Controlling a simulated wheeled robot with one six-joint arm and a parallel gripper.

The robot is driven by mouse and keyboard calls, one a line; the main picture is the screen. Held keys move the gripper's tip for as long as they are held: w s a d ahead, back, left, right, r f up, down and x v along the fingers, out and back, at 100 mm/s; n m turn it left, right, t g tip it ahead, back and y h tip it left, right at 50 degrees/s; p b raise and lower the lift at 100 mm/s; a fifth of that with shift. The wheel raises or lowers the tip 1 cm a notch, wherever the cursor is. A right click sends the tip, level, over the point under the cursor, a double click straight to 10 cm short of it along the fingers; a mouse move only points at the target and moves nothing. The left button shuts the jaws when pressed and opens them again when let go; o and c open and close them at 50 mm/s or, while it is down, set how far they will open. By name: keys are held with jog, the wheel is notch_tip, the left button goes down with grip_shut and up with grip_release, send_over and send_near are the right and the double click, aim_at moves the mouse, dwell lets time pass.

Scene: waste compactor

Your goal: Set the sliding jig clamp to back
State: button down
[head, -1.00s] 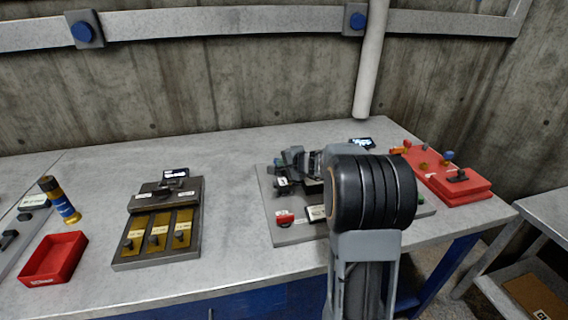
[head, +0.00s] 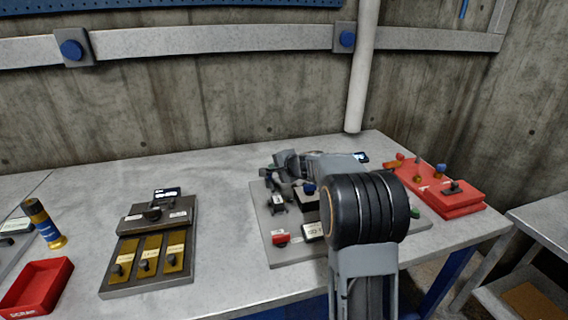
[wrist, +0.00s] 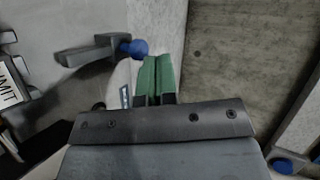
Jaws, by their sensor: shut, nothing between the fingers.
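The grey jig plate (head: 288,252) lies on the bench in the middle of the head view, with small dark fixtures on it. One dark fixture with a small white label (head: 277,202) stands near its left side; I cannot tell whether it is the sliding clamp. In the wrist view a grey bar with a blue knob (wrist: 136,48) is just left of the fingertips. It may be part of the clamp. My gripper (wrist: 156,66) has its green fingertips together and empty. In the head view my gripper (head: 285,160) is above the plate's back edge; my arm hides the plate's right part.
A dark panel with three brass strips (head: 150,262) is to the left, with a red bin (head: 38,287) and a dark-and-gold cylinder (head: 44,224) beyond it. A red fixture (head: 440,190) stands right. A pale pipe (head: 362,75) rises behind the bench. Bench between panel and plate is clear.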

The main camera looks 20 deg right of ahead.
jog(key=s+a+r, duration=0.1)
jog(key=s+r, duration=0.9)
jog(key=s, duration=0.4)
jog(key=shift+a+r, duration=0.15)
jog(key=shift+a, duration=0.25)
jog(key=s+a+f+n+g+h+p, duration=0.1)
jog(key=s+a+f+n+g+p, duration=0.2)
jog(key=s+f+n+g, duration=0.55)
jog(key=s+a+r+n+h+p, duration=0.1)
jog(key=s+a+n+p, duration=0.1)
jog(key=s, duration=0.4)
jog(key=s+a+r+n+h+p, duration=0.1)
jog(key=s+a+n+h+p, duration=0.1)
jog(key=s, duration=0.4)
jog(key=shift+a+r+n+p, duration=0.15)
jog(key=shift+r+n+p, duration=0.2)
jog(key=shift+n+p, duration=0.55)
